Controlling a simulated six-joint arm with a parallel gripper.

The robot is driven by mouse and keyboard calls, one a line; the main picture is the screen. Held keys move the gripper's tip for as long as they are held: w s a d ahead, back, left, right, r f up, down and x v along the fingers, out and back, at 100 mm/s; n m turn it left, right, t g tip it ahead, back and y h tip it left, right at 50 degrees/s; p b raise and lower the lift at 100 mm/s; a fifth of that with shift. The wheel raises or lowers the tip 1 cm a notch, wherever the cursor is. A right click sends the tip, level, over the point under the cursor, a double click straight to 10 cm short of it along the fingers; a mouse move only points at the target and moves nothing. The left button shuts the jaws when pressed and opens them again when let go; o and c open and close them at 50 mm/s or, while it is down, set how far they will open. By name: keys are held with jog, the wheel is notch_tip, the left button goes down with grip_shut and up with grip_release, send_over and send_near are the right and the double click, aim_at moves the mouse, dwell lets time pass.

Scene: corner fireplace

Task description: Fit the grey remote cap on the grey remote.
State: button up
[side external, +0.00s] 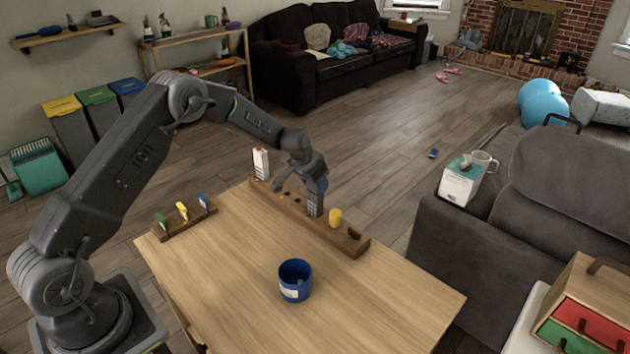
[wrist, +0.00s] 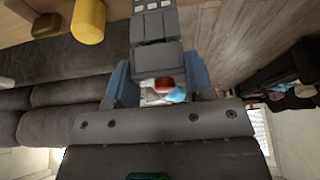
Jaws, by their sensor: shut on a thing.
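The grey remote (side external: 314,208) stands upright in the long wooden rack on the table, under my gripper (side external: 315,185). In the wrist view the remote (wrist: 153,22) shows its light buttons. A plain grey block, which looks like the grey remote cap (wrist: 158,60), is between the blue fingers of my gripper (wrist: 157,68), which is shut on it. The cap lines up with the remote's end and appears to meet it at a thin dark seam. I cannot tell whether it is fully seated. In the side view the fingers mostly hide the cap.
A blue cup (side external: 294,280) stands in front. A small rack (side external: 183,223) with coloured pieces is at left. The table's front right is clear.

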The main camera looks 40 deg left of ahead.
jog(key=shift+f, duration=0.3)
jog(key=o, duration=0.9)
jog(key=v, duration=1.4)
jog(key=s+d+r, duration=0.7)
jog(key=s+r, duration=0.6)
jog(key=shift+t, duration=0.5)
jog(key=s+d, duration=0.1)
jog(key=s, duration=0.6)
jog(key=s+d+r, duration=0.1)
jog(key=s+d, duration=0.1)
jog(key=s, duration=0.5)
jog(key=s+d, duration=0.2)
jog(key=s, duration=0.5)
jog(key=shift+r, duration=0.15)
